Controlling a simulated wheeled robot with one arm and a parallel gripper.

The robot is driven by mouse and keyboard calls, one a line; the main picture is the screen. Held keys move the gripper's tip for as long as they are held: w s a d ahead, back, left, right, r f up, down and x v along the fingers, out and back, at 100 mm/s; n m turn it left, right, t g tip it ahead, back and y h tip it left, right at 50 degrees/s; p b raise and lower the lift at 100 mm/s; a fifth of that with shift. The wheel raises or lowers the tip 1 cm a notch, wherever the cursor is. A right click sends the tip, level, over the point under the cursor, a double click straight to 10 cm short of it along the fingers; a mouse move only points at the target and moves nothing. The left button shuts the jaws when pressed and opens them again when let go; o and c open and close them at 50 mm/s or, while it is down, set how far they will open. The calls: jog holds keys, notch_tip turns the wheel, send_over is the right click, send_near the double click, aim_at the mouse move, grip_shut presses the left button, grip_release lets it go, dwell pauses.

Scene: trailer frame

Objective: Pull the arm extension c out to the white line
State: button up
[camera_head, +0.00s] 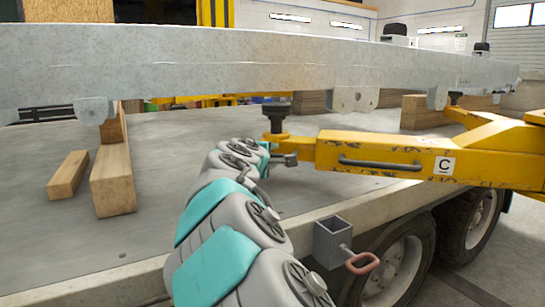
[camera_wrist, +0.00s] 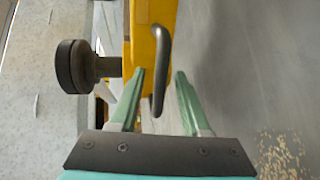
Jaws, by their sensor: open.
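The arm extension c is a yellow beam (camera_head: 375,150) with a white "C" label (camera_head: 444,166), reaching out from a yellow frame at the right. A dark grey bar handle (camera_head: 380,164) runs along its side. In the wrist view the yellow beam (camera_wrist: 150,15) stands upright, with the handle (camera_wrist: 162,60) on its right side. My gripper (camera_wrist: 160,74) is open and empty, its two green fingers on either side of the handle's lower end in the picture. I cannot tell whether they touch it. In the head view my fingers are hard to make out near the beam's left end. No white line is distinguishable.
A black round pad (camera_head: 277,108) stands on the beam's end. A long grey metal beam (camera_head: 240,62) crosses above the flat bed, resting on wooden blocks (camera_head: 113,178). A grey bracket with a red handle (camera_head: 362,263) and wheels (camera_head: 405,260) are at the bed's edge.

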grip_shut()
dwell(1.4)
